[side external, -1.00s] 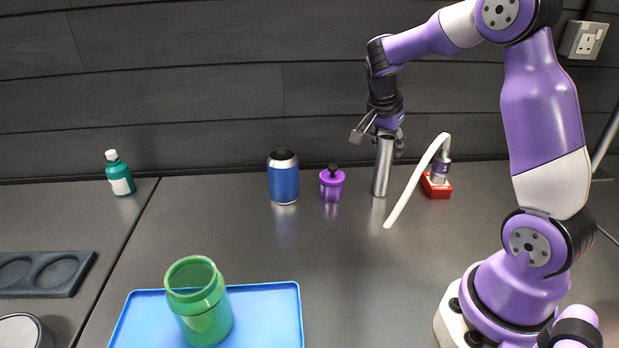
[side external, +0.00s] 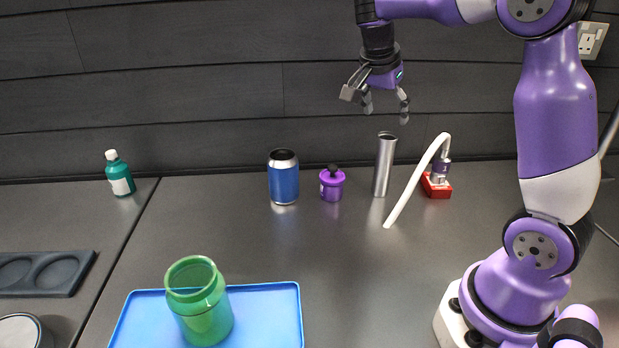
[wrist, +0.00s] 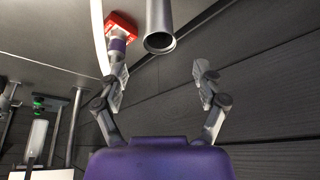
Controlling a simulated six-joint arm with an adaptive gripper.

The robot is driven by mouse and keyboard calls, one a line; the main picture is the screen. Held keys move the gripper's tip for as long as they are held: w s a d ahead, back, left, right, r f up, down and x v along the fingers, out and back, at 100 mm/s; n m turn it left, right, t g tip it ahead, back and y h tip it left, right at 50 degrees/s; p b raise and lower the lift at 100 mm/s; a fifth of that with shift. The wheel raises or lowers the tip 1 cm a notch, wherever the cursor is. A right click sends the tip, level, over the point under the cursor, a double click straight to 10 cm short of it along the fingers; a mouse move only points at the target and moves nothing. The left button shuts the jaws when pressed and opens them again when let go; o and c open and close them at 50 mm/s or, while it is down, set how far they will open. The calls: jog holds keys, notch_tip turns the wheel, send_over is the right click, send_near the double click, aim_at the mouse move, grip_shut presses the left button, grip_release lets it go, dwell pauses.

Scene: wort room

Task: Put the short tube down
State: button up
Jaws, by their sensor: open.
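The short tube (side external: 384,165) is a plain silver metal cylinder. It stands upright on the dark worktop near the back wall, between the purple jar and the white hose. In the wrist view the tube (wrist: 159,26) shows its open end at the top middle. My gripper (side external: 386,112) is open and empty, a short way above the tube and apart from it. In the wrist view my gripper (wrist: 160,75) shows its two fingers spread with nothing between them.
A purple jar (side external: 332,185) and a blue can (side external: 284,182) stand left of the tube. A white hose (side external: 411,187) and a red block (side external: 437,188) are close on its right. A green container (side external: 205,318) stands on a blue tray (side external: 268,318) at the front. The middle worktop is clear.

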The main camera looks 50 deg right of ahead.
jog(key=s+a+r+n+t, duration=0.3)
jog(key=a+r+n, duration=0.1)
jog(key=a+n, duration=0.35)
jog(key=s+a+f+n+t+y, duration=0.2)
jog(key=s+a+f+n+y, duration=0.2)
jog(key=a+n, duration=0.6)
jog(key=shift+s+a+f+t+y, duration=0.4)
jog(key=shift+s+f, duration=0.35)
jog(key=shift+s, duration=0.45)
jog(key=shift+n, duration=0.25)
